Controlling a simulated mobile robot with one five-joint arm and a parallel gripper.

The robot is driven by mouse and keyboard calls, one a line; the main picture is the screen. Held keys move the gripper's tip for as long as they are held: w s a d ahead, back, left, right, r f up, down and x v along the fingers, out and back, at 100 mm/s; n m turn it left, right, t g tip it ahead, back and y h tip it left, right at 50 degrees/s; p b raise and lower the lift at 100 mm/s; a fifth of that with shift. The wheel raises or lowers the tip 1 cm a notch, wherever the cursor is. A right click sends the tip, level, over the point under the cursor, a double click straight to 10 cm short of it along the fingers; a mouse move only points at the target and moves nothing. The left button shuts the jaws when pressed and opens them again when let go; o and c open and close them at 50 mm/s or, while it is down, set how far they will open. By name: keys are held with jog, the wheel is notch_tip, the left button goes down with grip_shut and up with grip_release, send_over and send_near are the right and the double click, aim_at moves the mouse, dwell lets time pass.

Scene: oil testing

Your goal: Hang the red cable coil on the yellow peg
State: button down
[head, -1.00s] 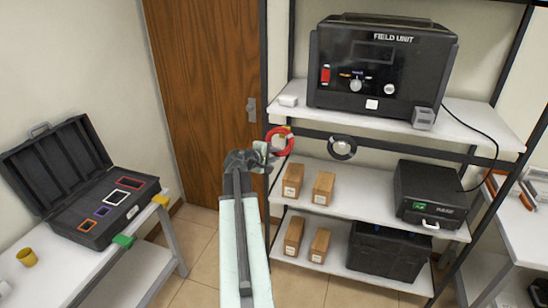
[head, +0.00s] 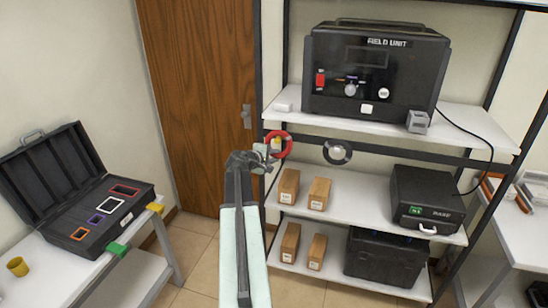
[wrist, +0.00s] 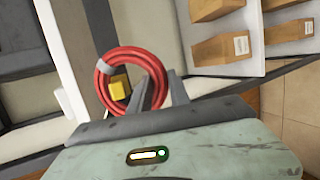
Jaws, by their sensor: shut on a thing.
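The red cable coil (head: 289,147) is a ring with a grey tie, held up in front of the shelf's upper rail. My gripper (head: 269,153) is shut on the near side of the coil; in the wrist view the fingers (wrist: 160,92) close on the lower right of the ring (wrist: 104,72). The yellow peg (head: 277,142) shows inside the ring's opening in the head view. In the wrist view the peg (wrist: 118,89) also appears within the opening, toward its lower left. I cannot tell whether the peg passes through the coil or is still behind it.
A dark coil (head: 338,152) hangs on the rail to the right. The field unit (head: 375,75) stands on the upper shelf (head: 465,122). Cardboard boxes (head: 289,187) and a black device (head: 428,198) sit below. An open black case (head: 85,205) is on the left table.

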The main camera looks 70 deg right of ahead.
dwell(0.3)
jog(key=c, duration=1.1)
grip_release()
jog(key=shift+c, duration=0.2)
jog(key=shift+a+r, duration=0.1)
jog(key=shift+a, duration=0.05)
jog(key=p+v, duration=0.3)
jog(key=v, duration=0.4)
jog(key=shift+a, duration=0.3)
jog(key=shift+w, duration=0.15)
